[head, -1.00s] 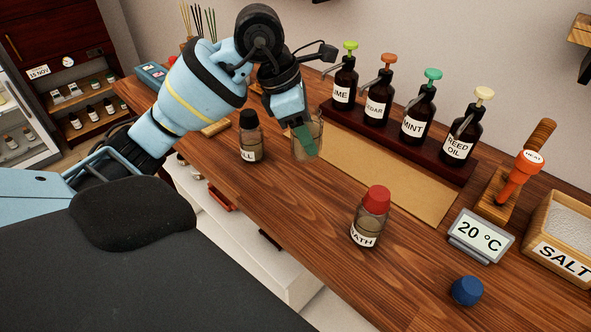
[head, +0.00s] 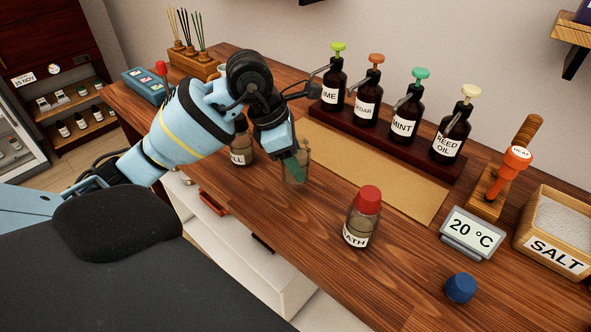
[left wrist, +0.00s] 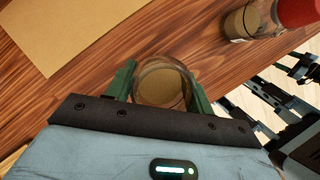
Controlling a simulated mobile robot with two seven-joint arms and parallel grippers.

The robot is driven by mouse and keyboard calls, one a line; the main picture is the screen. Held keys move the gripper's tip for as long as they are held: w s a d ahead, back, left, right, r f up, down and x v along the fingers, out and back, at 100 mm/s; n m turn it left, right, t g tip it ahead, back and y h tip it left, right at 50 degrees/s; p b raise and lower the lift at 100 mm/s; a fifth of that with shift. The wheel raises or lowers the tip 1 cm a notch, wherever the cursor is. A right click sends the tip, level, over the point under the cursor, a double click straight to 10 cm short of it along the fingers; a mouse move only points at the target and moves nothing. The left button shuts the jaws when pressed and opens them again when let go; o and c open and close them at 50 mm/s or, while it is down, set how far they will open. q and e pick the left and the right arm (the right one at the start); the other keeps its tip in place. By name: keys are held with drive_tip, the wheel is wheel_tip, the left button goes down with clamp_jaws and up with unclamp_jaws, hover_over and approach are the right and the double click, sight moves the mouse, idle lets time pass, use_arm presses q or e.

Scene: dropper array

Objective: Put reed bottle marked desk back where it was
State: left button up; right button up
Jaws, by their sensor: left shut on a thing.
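My left gripper (head: 292,166) is shut on an uncapped clear glass bottle (head: 302,158), near the front of the table. The left wrist view shows the green fingers (left wrist: 163,88) on either side of the open bottle (left wrist: 163,70), with brownish contents. No label on it shows, so I cannot read its mark. I cannot tell whether its base touches the wood. A black-capped bottle (head: 241,156), its label ending "LL", is partly behind my arm. A red-capped bottle (head: 361,220), its label ending "ATH", stands to the right.
Pump bottles, including REED OIL (head: 449,140), stand on a dark rack (head: 390,140) behind a tan mat (head: 400,187). A blue cap (head: 461,288) lies near a 20 °C display (head: 472,229). A reed holder (head: 195,64) is at the back left. Bare wood lies between the gripper and the red-capped bottle.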

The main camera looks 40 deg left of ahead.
use_arm(q)
drive_tip(key=shift+f, duration=1.75)
drive_tip(key=shift+f, duration=0.15)
drive_tip(key=o, duration=1.2)
drive_tip(key=shift+o, duration=0.2)
drive_tip(key=shift+r, duration=0.25)
drive_tip(key=v, duration=1.1)
drive_tip(key=shift+a+r, duration=0.15)
drive_tip(key=shift+r, duration=0.15)
drive_tip(key=shift+s, duration=0.1)
